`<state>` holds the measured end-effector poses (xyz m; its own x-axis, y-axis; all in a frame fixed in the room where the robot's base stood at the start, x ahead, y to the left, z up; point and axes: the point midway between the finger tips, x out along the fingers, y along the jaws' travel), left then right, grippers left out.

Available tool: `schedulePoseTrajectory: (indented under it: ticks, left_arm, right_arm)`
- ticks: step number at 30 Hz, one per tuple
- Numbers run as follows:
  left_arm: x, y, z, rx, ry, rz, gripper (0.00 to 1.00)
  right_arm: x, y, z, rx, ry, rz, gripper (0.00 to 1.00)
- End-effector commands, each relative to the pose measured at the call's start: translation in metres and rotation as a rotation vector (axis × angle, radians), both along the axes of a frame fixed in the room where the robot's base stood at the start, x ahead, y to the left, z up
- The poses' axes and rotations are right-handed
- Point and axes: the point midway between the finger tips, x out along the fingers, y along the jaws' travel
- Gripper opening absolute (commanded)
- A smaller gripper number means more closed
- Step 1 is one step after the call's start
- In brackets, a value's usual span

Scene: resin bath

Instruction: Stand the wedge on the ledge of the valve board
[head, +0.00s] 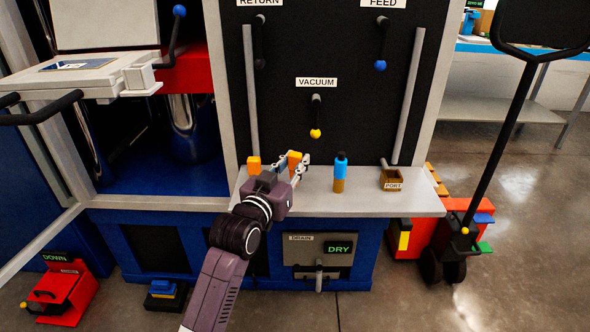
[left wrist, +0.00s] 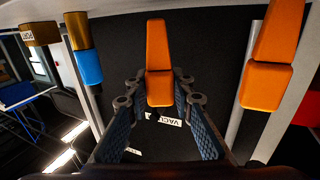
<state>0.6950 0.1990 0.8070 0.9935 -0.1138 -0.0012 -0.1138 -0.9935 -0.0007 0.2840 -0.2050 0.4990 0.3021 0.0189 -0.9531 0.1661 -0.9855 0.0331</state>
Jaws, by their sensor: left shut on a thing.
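The wedge (head: 294,160) is orange and sits between the fingers of my left gripper (head: 300,170), just above or at the ledge (head: 315,198) of the black valve board (head: 350,130). In the left wrist view, the fingers (left wrist: 160,120) close on the wedge (left wrist: 159,60) from both sides, and its narrower end points to the top of the picture. I cannot tell whether it touches the ledge. A second orange piece (head: 254,165) of similar shape is to its left, and it shows at the right of the left wrist view (left wrist: 270,60). My right gripper is not in view.
A blue-and-gold bottle-like piece (head: 340,172) stands on the ledge right of the gripper. A small box marked PORT (head: 392,181) is farther right. The yellow-tipped VACUUM handle (head: 315,120) hangs above. Bare ledge lies between the bottle-like piece and the box.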

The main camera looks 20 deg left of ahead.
Motion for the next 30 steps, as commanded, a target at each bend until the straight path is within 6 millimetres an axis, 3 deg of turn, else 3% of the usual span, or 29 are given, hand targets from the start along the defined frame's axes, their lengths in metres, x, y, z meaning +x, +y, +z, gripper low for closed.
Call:
schedulePoseTrajectory:
  ticks: [3,14,15,19,30]
  left_arm:
    - [-0.0003,-0.0003,-0.0133,-0.001,-0.001,0.0,0.0]
    - [-0.0003,-0.0003,-0.0159,0.0,-0.001,0.0,0.0]
    - [-0.0003,-0.0003,-0.0169,0.0,0.0,0.0,0.23]
    - [-0.0001,-0.0002,-0.0163,0.0,0.0,0.0,0.37]
    - [-0.0004,-0.0001,-0.0114,-0.001,-0.003,0.0,0.39]
  right_arm:
    - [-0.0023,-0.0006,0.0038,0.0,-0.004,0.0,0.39]
    - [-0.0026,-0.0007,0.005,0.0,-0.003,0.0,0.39]
    - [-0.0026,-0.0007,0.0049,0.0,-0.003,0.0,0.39]
    - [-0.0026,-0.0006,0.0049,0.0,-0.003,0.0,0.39]
    - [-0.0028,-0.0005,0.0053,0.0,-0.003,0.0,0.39]
